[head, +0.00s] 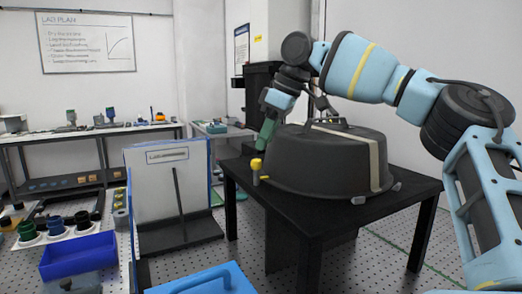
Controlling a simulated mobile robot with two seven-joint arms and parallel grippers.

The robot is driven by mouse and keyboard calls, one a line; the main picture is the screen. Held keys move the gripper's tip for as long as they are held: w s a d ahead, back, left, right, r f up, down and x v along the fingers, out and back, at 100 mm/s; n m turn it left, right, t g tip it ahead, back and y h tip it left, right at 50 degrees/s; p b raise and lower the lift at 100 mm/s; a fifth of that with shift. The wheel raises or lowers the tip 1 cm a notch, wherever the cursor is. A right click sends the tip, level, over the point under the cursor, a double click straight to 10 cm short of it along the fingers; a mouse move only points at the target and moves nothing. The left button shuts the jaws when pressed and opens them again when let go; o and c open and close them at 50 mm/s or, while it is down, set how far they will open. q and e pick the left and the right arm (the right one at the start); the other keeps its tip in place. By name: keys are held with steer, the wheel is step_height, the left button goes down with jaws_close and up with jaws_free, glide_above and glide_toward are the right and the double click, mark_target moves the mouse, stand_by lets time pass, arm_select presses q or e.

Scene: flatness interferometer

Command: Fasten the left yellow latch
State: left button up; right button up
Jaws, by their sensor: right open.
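A yellow latch (256,166) with a round yellow top stands at the left edge of a large dark grey domed cover (310,172). The cover sits on a black table (290,215) and has a pale band over its right part. My right gripper (267,134) reaches in from the right over the cover and points down. Its green fingertip area is just above and slightly right of the latch, apart from it. It is open; the gap between its fingers is hard to make out. My left gripper is not in view.
A white panel (160,190) on a black stand is left of the table. A blue bin (78,255) and dark cups are at lower left, with a blue lid (203,280) at the bottom. A long bench (90,135) stands behind.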

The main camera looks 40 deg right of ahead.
steer(key=v, duration=0.2)
steer(key=shift+s+r, duration=0.1)
steer(key=shift+r, duration=0.15)
steer(key=shift+f, duration=0.1)
stand_by(0.4)
